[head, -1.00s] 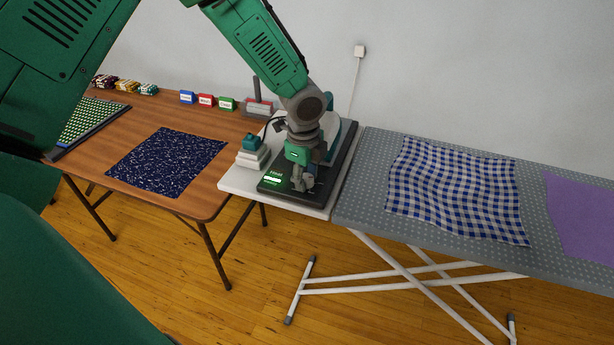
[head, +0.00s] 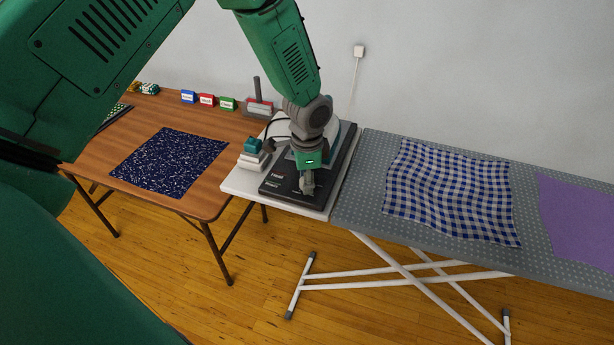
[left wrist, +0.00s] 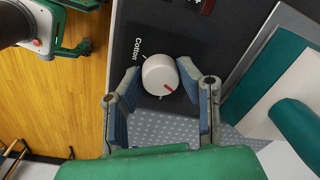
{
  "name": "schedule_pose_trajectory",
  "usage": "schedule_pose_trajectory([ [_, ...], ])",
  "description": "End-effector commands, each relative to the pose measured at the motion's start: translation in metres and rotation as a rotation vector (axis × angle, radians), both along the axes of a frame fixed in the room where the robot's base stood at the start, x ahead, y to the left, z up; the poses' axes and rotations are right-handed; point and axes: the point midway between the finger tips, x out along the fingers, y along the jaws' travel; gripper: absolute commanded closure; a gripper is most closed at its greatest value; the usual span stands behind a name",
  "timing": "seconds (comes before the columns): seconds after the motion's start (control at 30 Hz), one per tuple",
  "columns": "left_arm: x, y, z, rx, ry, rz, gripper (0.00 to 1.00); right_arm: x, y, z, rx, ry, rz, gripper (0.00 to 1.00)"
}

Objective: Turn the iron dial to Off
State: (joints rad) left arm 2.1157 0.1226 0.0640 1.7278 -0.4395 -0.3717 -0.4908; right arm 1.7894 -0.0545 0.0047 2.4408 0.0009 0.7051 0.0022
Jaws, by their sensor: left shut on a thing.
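In the head view my left gripper (head: 307,190) reaches down to the dark base (head: 283,188) of the iron station and hides the dial. My right gripper (left wrist: 80,28) shows at the wrist view's top left, fingers apart.
The ironing board (head: 360,200) with a blue checked cloth (head: 450,195) and a purple cloth (head: 580,220) stands at the right. A wooden table (head: 130,200) with a dark blue cloth (head: 170,162) is at the left. A teal-topped stack (head: 253,153) stands beside the base.

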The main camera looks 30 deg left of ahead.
Motion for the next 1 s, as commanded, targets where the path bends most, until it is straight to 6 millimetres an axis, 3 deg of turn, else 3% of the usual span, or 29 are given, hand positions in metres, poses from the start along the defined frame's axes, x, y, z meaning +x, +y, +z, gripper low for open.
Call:
schedule_pose_trajectory([
  [0.5, 0.003, 0.000, 0.002, 0.000, -0.008, 0.384, 0.98, 0.000, 0.000, 0.012, 0.000, 0.000, 0.000, 0.60],
  [1.0, 0.004, 0.000, 0.001, -0.002, -0.008, 0.488, 0.98, 0.000, 0.000, 0.014, 0.000, 0.000, 0.000, 0.60],
])
